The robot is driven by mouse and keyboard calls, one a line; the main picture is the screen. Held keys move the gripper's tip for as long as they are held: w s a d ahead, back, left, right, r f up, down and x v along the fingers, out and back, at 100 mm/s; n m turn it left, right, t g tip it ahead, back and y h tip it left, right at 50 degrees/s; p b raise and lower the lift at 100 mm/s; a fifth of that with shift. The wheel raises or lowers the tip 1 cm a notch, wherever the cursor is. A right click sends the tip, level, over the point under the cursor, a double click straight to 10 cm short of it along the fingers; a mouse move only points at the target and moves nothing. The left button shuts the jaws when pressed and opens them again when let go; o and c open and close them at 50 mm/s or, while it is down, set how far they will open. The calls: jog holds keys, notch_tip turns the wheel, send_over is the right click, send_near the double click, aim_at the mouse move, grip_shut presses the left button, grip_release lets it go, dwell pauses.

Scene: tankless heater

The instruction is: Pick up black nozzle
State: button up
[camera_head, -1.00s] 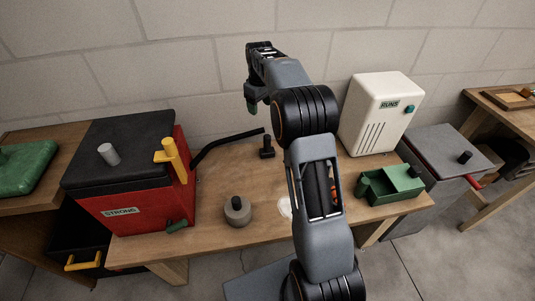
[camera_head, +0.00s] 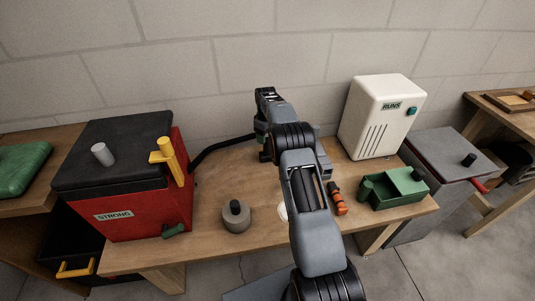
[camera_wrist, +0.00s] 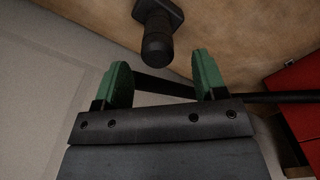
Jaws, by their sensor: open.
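The black nozzle (camera_wrist: 158,38) is a short dark cylinder on a flat base, standing on the wooden table. In the wrist view it is at the top centre, just beyond the gap between my fingertips. In the head view the nozzle (camera_head: 265,156) is mostly hidden behind my gripper. My gripper (camera_wrist: 162,76) has two green fingers spread apart with nothing between them. In the head view my gripper (camera_head: 261,139) is over the back of the table, close to the nozzle.
A long black bent bar (camera_head: 221,147) runs from the red box (camera_head: 150,213) toward the nozzle and passes behind my fingers in the wrist view. A grey round piece (camera_head: 236,217), an orange-and-black item (camera_head: 338,199), a green tray (camera_head: 398,202) and a white heater (camera_head: 378,122) stand around.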

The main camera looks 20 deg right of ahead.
aim_at(267, 144)
jog(key=shift+s+d+f, duration=0.1)
jog(key=shift+f, duration=1.35)
jog(key=shift+d+f, duration=0.1)
jog(key=shift+f, duration=1.35)
jog(key=shift+c, duration=0.3)
jog(key=c, duration=0.9)
jog(key=shift+c, duration=0.3)
jog(key=shift+r, duration=0.2)
